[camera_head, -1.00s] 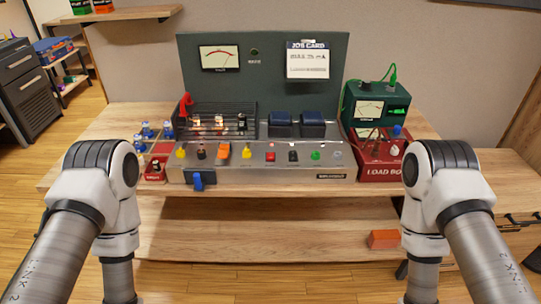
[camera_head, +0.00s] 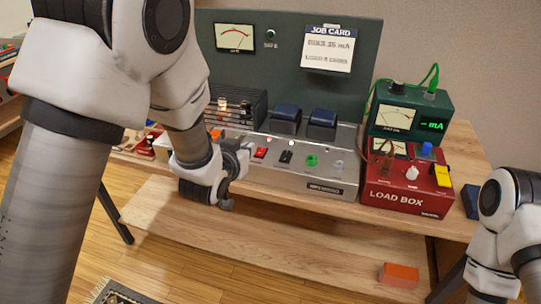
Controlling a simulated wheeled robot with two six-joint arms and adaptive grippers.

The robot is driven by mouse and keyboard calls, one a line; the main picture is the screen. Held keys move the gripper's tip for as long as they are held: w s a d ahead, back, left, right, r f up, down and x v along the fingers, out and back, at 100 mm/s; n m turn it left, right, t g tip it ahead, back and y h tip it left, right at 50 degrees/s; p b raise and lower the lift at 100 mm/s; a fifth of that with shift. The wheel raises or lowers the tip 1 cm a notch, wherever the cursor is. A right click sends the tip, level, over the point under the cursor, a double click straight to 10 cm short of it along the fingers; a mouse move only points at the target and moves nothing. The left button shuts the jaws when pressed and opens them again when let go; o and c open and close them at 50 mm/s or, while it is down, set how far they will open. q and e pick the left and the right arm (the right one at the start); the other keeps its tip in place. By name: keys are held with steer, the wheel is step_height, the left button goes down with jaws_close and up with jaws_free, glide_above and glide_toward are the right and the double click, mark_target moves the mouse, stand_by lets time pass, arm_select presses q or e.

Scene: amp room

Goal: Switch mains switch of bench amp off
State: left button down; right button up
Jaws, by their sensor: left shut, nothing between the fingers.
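The bench amp (camera_head: 325,178) is a silver chassis with a dark green back panel. Its front row shows a red switch (camera_head: 261,153), a black switch (camera_head: 286,157), a green control (camera_head: 312,160) and a grey one (camera_head: 338,166). I cannot read which is the mains switch. My left gripper (camera_head: 238,175) is shut and empty, at the amp's front edge, just left of and below the red switch. Whether it touches the amp cannot be told. My left arm hides the amp's left end and its controls there. My right arm shows at the lower right, its gripper out of frame.
A red load box (camera_head: 400,196) and a green meter box (camera_head: 412,108) stand right of the amp. The job card (camera_head: 329,48) hangs on the back panel. An orange block (camera_head: 399,275) lies on the lower shelf (camera_head: 300,250), which is otherwise mostly clear.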

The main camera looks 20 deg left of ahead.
arm_select(q)
steer(key=p, duration=0.1)
glide_above(257, 160)
steer(key=f, duration=0.3)
steer(key=shift+w+f, duration=0.1)
steer(key=shift+w, duration=0.3)
steer(key=f, duration=0.3)
steer(key=shift+s, duration=0.2)
steer(key=shift+f, duration=0.5)
arm_select(e)
steer(key=shift+a+r, duration=0.2)
steer(key=shift+r, duration=0.4)
arm_select(q)
steer(key=shift+s, duration=0.1)
